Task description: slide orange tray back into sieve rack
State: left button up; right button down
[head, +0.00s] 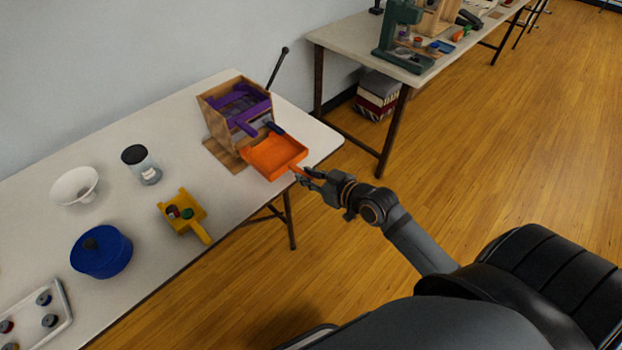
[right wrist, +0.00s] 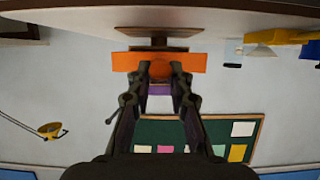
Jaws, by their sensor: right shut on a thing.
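The wooden sieve rack (head: 212,118) stands at the far right part of the long table. My right gripper (head: 305,175) is shut on the tray's handle. In the right wrist view the orange tray (right wrist: 128,62) shows beyond the fingertips. My left gripper is not in view.
On the table (head: 108,128) are a yellow tray (head: 181,198), a jar (head: 148,172), a white bowl (head: 72,187), a blue pot (head: 101,257) and a white tray (head: 65,318). A second table (head: 345,40) stands behind. Floor is open at right.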

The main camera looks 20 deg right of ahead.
aim_at(296, 168)
jog(key=shift+w+a, duration=0.15)
jog(key=shift+w, duration=0.15)
jog(key=shift+w, duration=0.1)
dwell(0.3)
jog(key=shift+w+a+f+b, duration=0.15)
jog(key=shift+w+a+b, duration=0.1)
jog(key=shift+w+b, duration=0.45)
jog(key=shift+w+a+b, duration=0.3)
jog(key=shift+w+b, duration=0.1)
jog(key=shift+w, duration=0.4)
